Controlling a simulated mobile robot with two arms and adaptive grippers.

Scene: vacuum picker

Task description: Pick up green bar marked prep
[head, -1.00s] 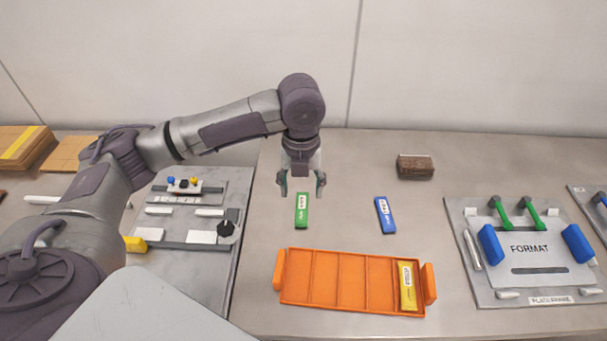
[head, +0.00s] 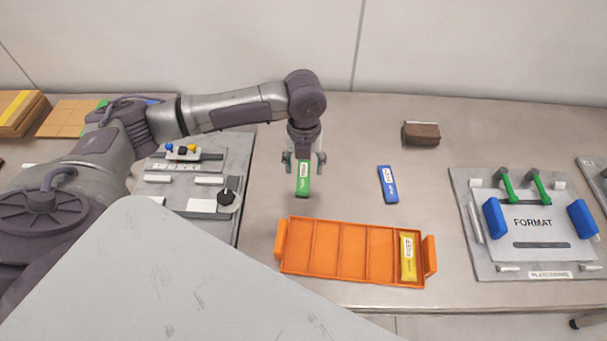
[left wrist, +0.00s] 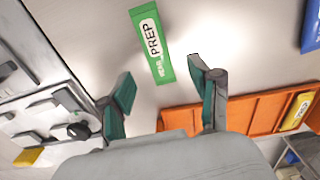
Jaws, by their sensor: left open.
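The green bar (head: 303,182) lies on the metal table, its upper end hidden by my gripper in the head view. In the left wrist view the green bar (left wrist: 153,44) shows its white PREP label, ahead of the fingers and roughly midway between them. My left gripper (head: 304,163) is open above the bar, fingers pointing down. In the left wrist view its two fingers (left wrist: 162,95) are wide apart with nothing between their tips. My right gripper is not in view.
An orange tray (head: 340,278) in front holds a yellow bar (head: 408,257) in its right compartment. A blue bar (head: 388,184) lies to the right. A brown block (head: 421,133) sits behind. A FORMAT plate fixture (head: 475,240) stands right, a knob panel (head: 238,160) left.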

